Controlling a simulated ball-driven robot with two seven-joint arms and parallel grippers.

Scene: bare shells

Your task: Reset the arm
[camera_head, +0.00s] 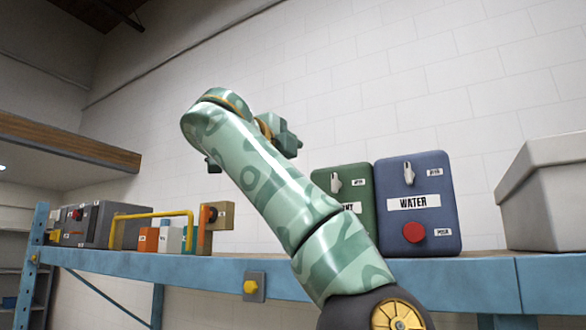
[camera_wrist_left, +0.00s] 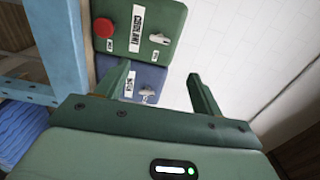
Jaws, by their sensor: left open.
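My left arm rises in front of the shelf in the head view, in green camouflage colours. Its left gripper (camera_head: 284,137) shows partly behind the forearm, above shelf level, with the wall behind it. In the left wrist view, the left gripper (camera_wrist_left: 160,82) has its two green fingers spread apart with nothing between them. A green box (camera_wrist_left: 150,25) and a blue box (camera_wrist_left: 142,80) appear beyond the fingers, apart from them as far as I can tell. My right gripper is in neither view.
A blue shelf beam (camera_head: 450,285) crosses the front. On it stand a blue WATER box (camera_head: 425,180), a partly hidden green box (camera_head: 357,195), a grey bin (camera_head: 550,200) and several small items with a yellow handle (camera_head: 150,215). A wooden shelf (camera_head: 60,140) juts out at left.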

